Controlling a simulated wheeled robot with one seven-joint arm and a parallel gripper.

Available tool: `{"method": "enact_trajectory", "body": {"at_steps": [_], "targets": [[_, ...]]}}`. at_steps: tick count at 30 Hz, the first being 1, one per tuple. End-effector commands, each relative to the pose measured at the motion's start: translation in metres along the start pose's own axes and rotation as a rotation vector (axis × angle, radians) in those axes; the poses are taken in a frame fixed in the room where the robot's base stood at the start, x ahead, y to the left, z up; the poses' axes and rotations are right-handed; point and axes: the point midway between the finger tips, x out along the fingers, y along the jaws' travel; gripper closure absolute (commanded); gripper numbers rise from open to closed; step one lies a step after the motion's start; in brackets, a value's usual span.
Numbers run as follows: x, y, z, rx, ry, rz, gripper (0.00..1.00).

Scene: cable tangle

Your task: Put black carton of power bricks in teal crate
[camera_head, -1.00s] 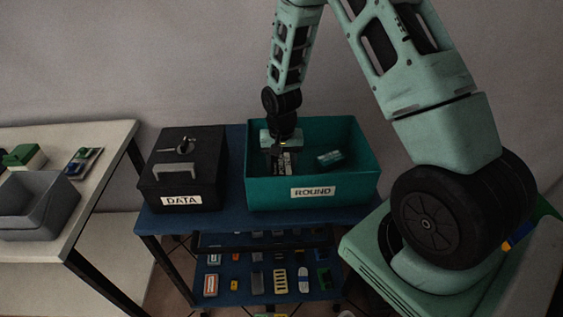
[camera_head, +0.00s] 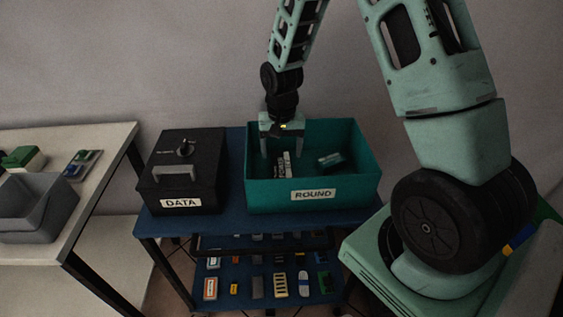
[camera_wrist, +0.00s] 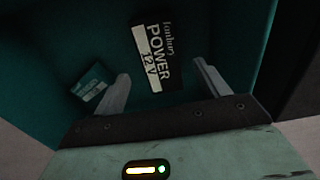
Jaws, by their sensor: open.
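The teal crate (camera_head: 262,194) with a ROUND label stands on the blue cart top. The black carton of power bricks (camera_wrist: 157,50), marked POWER 12V, lies on the crate floor; in the head view (camera_head: 284,165) only its pale print shows well. My gripper (camera_head: 283,153) is over the crate's left part, fingers pointing down. In the wrist view my gripper (camera_wrist: 160,80) is open, its fingers apart with the carton beyond them and nothing held between them.
A small teal-and-white box (camera_wrist: 92,82) also lies in the crate, toward its right in the head view (camera_head: 331,160). A black lidded DATA box (camera_head: 185,170) stands close left of the crate. A grey bin (camera_head: 35,205) is on the table at left. Several small items fill the lower shelf.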

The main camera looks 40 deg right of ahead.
Motion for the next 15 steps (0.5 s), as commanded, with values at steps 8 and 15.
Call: {"method": "enact_trajectory", "body": {"at_steps": [8,15], "targets": [[-0.048,0.000,-0.001,0.000,0.003,-0.002,0.26],[-0.073,-0.023,0.025,-0.095,-0.002,-0.017,0.26]]}}
